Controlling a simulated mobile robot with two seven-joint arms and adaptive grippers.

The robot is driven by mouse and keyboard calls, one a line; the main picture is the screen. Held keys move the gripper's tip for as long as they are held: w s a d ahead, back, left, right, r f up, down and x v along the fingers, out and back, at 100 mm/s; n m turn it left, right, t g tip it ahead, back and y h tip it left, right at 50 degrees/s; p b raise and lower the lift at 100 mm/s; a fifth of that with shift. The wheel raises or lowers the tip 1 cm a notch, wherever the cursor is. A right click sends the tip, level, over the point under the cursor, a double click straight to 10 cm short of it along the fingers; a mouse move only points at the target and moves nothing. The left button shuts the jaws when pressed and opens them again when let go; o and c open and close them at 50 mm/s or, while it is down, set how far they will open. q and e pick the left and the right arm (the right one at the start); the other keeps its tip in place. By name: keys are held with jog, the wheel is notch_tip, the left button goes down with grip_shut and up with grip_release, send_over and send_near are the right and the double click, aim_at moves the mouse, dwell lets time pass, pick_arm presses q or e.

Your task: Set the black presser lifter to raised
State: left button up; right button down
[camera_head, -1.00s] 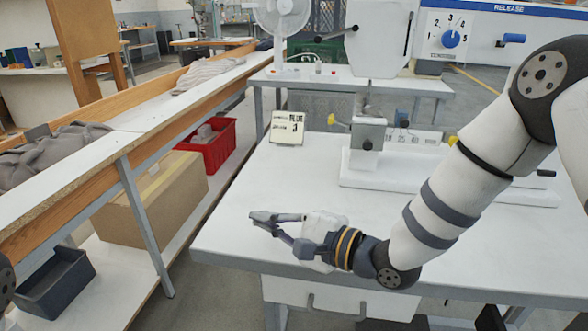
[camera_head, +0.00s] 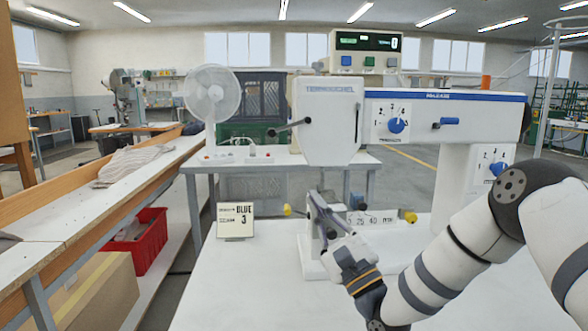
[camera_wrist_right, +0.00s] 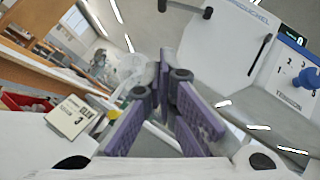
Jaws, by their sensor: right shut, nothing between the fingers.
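The black presser lifter (camera_head: 289,128) is a short lever with a round knob on the left side of the white press head (camera_head: 328,118). It slopes slightly down to the left, away from the head. In the right wrist view the lifter (camera_wrist_right: 186,7) shows at the top edge, partly cut off. My right gripper (camera_head: 317,200) is shut and empty, below the press head and in front of the lower post. It is below the lifter and apart from it. Its purple finger pads (camera_wrist_right: 172,85) fill the middle of the wrist view. My left gripper is not in view.
A card reading BLUE 3 (camera_head: 235,221) stands on the white table (camera_head: 215,285) at left. A blue dial (camera_head: 397,126) and a blue lever (camera_head: 446,122) are on the press arm. A yellow knob (camera_head: 287,210) is close left of my gripper. A fan (camera_head: 212,95) stands behind.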

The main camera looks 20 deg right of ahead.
aim_at(288, 127)
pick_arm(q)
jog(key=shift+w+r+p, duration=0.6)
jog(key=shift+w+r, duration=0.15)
pick_arm(e)
jog(key=s+a+r+x, duration=0.1)
jog(key=x, duration=1.1)
jog(key=shift+s+a+r, duration=0.2)
jog(key=shift+a+r, duration=0.15)
jog(key=shift+r, duration=0.1)
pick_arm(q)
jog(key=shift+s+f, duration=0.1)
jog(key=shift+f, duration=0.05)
pick_arm(e)
jog(key=shift+f, duration=0.1)
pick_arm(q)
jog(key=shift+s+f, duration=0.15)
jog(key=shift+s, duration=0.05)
pick_arm(e)
jog(key=shift+a+m+t+h, duration=0.2)
jog(key=shift+m+t+h, duration=0.1)
jog(key=shift+m+h, duration=0.35)
